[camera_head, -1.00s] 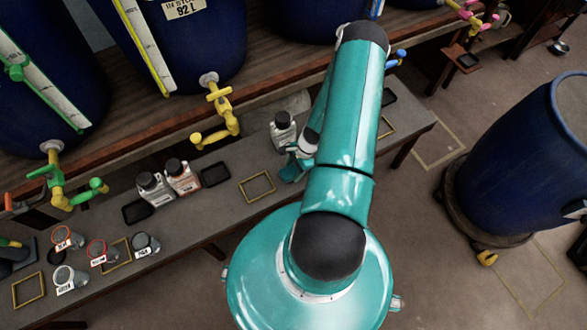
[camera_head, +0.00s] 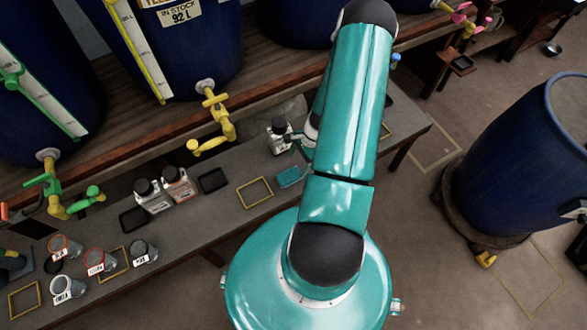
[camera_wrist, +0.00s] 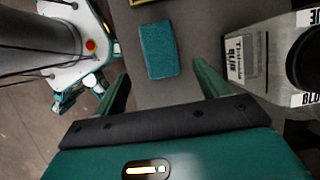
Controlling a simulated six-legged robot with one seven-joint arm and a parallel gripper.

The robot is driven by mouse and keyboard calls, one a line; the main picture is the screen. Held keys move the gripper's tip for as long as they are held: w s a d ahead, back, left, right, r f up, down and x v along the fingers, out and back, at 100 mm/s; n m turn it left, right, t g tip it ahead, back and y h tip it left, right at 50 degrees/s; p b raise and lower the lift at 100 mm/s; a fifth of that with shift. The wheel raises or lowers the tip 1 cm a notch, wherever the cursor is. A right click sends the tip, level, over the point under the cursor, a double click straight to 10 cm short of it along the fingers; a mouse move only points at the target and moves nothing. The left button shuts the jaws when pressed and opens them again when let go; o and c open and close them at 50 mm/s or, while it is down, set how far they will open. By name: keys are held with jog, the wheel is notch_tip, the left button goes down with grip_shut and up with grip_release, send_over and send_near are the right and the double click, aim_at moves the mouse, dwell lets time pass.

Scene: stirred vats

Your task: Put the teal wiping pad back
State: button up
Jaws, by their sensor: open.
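The teal wiping pad (camera_head: 289,177) lies flat on the grey bench (camera_head: 222,207), between a yellow outlined square (camera_head: 254,192) and my arm. In the wrist view the pad (camera_wrist: 158,50) shows whole, beyond and between my fingertips. My gripper (camera_wrist: 163,72) is open and empty, with its fingers apart and clear of the pad. In the head view my arm mostly hides the gripper; a bit of it (camera_head: 301,143) shows above the pad, beside a bottle.
Two more bottles (camera_head: 178,187), dark trays (camera_head: 212,180) and several cups (camera_head: 100,262) stand farther left. Vat taps (camera_head: 213,125) overhang the bench's back.

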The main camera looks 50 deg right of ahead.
jog(key=shift+v, duration=1.9)
jog(key=w+a+r+n+h, duration=0.1)
jog(key=w+a+r+n, duration=0.25)
jog(key=r, duration=0.65)
jog(key=w+a+r+n+h, duration=0.15)
jog(key=a+r+n, duration=0.25)
jog(key=r, duration=0.5)
jog(key=w+a+r+n+h, duration=0.1)
jog(key=w+a+r+n, duration=0.25)
jog(key=r, duration=0.65)
jog(key=s+a+r+n+t, duration=0.2)
jog(key=s+a+r+n, duration=0.3)
jog(key=a+r, duration=0.3)
jog(key=s+a+r+n+t, duration=0.2)
jog(key=s+a+r+n, duration=0.3)
jog(key=a+r, duration=0.4)
notch_tip(320, 180, up, 2)
jog(key=shift+s+r+h, duration=0.15)
jog(key=shift+s+h, duration=0.2)
jog(key=shift+s, duration=0.5)
